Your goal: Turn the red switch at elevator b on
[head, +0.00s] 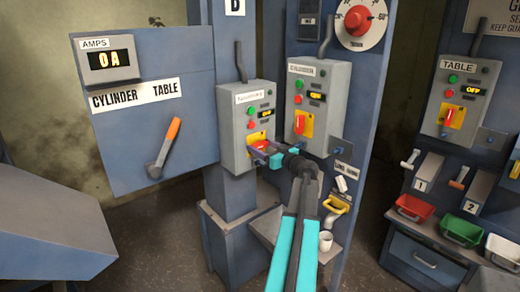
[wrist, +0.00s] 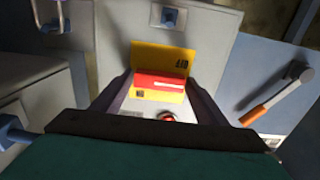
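A grey control box (head: 236,122) hangs on the blue column under a partly cut-off letter sign (head: 235,7). Its red switch (head: 259,146) sits on a yellow plate low on the box and is partly hidden by my gripper (head: 268,156). In the wrist view the red switch (wrist: 158,83) lies crosswise on its yellow plate (wrist: 150,52), between my spread fingers (wrist: 160,82). The fingers stand on either side of the switch; I cannot tell whether they touch it. The box's small display (head: 266,113) is lit, but its text is unclear.
A second box (head: 309,110) with a red switch stands close to the right. A "TABLE" box (head: 460,100) showing OFF is farther right. On the left is a panel (head: 135,115) with an amps display at 0 and an orange-handled lever (head: 168,140). Bins (head: 460,230) are lower right.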

